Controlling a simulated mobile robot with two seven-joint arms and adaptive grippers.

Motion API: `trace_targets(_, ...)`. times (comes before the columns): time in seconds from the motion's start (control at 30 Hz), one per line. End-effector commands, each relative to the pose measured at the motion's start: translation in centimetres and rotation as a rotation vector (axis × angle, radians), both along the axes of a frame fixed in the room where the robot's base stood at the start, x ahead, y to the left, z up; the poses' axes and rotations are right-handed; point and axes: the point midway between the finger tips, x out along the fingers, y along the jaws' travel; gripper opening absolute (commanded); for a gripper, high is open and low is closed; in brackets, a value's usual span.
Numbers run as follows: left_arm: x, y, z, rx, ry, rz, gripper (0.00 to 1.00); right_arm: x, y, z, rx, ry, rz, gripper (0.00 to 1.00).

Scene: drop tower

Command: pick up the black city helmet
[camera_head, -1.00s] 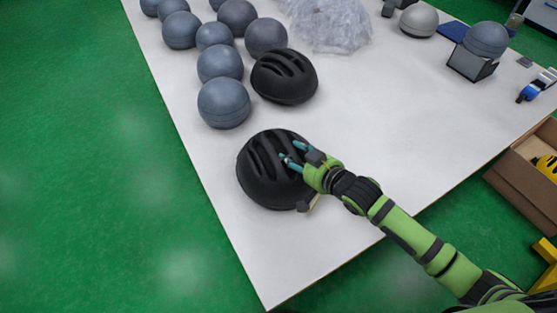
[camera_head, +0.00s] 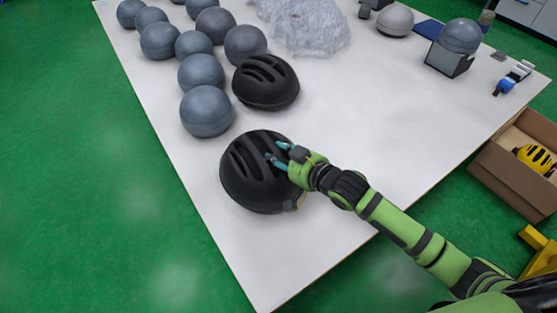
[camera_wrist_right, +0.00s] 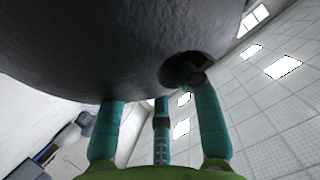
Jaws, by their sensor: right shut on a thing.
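Two black helmets with long vents are on the white table. The nearer black city helmet (camera_head: 250,180) is close to the table's near edge. My right gripper (camera_head: 276,158) is shut on this helmet at its right side, with teal fingers at the vents. In the right wrist view the helmet's dark shell (camera_wrist_right: 130,45) fills the top. Whether the helmet touches the table is unclear. My left gripper is not in view.
The other black helmet (camera_head: 266,82) sits just behind. Several grey balls (camera_head: 206,110) stand along the left side. A crumpled clear plastic heap (camera_head: 305,25) lies at the back. A cardboard box (camera_head: 490,160) with a yellow helmet (camera_head: 536,158) is at the right. The table's middle right is clear.

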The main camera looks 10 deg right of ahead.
Motion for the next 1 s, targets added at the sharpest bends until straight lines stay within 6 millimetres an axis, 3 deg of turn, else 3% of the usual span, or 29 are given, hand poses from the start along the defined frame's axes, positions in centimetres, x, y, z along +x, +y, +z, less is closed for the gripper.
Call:
trace_targets(0.1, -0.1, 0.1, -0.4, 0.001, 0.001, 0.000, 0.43, 0.0, 0.3, 2.6, 0.006, -0.010, 0.003, 0.00)
trace_targets(0.4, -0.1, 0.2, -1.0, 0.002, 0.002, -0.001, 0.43, -2.5, 6.8, 6.4, 0.010, -0.007, 0.003, 0.00)
trace_targets(0.6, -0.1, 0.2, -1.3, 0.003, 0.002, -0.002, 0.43, -3.6, 9.5, 8.2, 0.006, -0.006, 0.001, 0.00)
trace_targets(1.0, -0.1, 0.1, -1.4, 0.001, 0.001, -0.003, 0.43, -4.2, 10.9, 9.1, 0.002, -0.004, 0.000, 0.00)
